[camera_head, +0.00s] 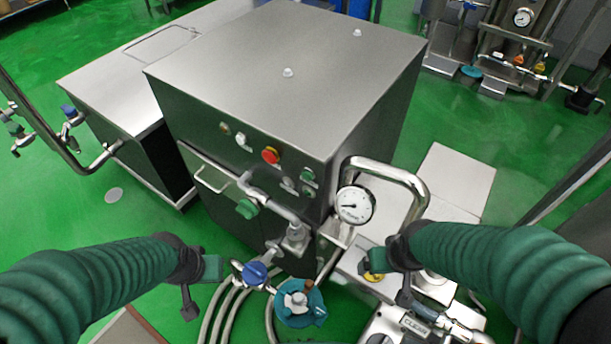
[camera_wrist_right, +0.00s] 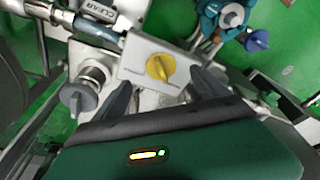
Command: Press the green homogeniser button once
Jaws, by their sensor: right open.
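The steel homogeniser cabinet (camera_head: 290,70) stands in the middle of the head view. My left gripper (camera_head: 202,287) is open and empty, low in front of the cabinet, left of and below the button. My right gripper (camera_head: 390,281) is open, right of and below the button, apart from it. The right wrist view shows its spread fingers (camera_wrist_right: 160,88) near a yellow knob; the green button is not visible there.
A pressure gauge (camera_head: 355,204) and a bent steel pipe (camera_head: 400,178) stand right of the panel. A teal fitting (camera_head: 300,303) and blue knob (camera_head: 255,272) lie between my grippers. The yellow knob (camera_wrist_right: 160,68) is on a plate.

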